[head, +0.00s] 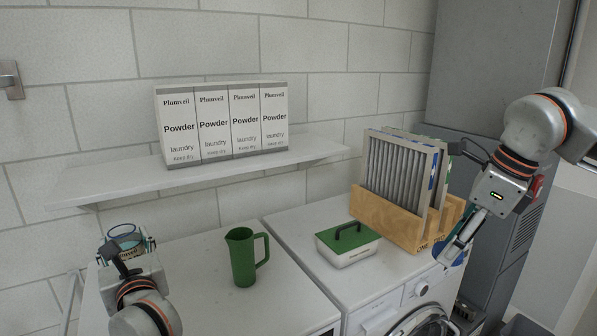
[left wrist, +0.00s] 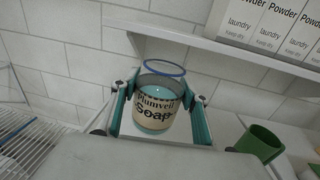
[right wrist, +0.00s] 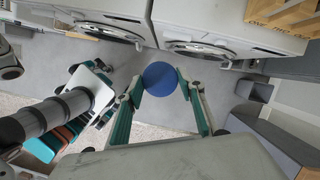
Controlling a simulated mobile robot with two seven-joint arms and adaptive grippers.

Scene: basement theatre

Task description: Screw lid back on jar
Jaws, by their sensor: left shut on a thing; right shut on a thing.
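The soap jar (left wrist: 157,105) is a clear jar with a cream "Plumveil Soap" label, pale blue contents and an open top with a blue rim. It stands upright between the fingers of my left gripper (left wrist: 160,112), which is shut on it. In the head view the jar (head: 124,233) is at the lower left, partly hidden by the gripper. My right gripper (head: 452,250) is at the right, in front of the washer's right side. In the right wrist view it is shut on a round blue lid (right wrist: 161,78), far from the jar.
A green pitcher (head: 242,262) and a white box with a green lid (head: 347,247) stand on the white machines. A wooden rack (head: 385,218) of filters is near my right arm. A wall shelf (head: 130,184) with powder boxes (head: 222,125) is above and behind.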

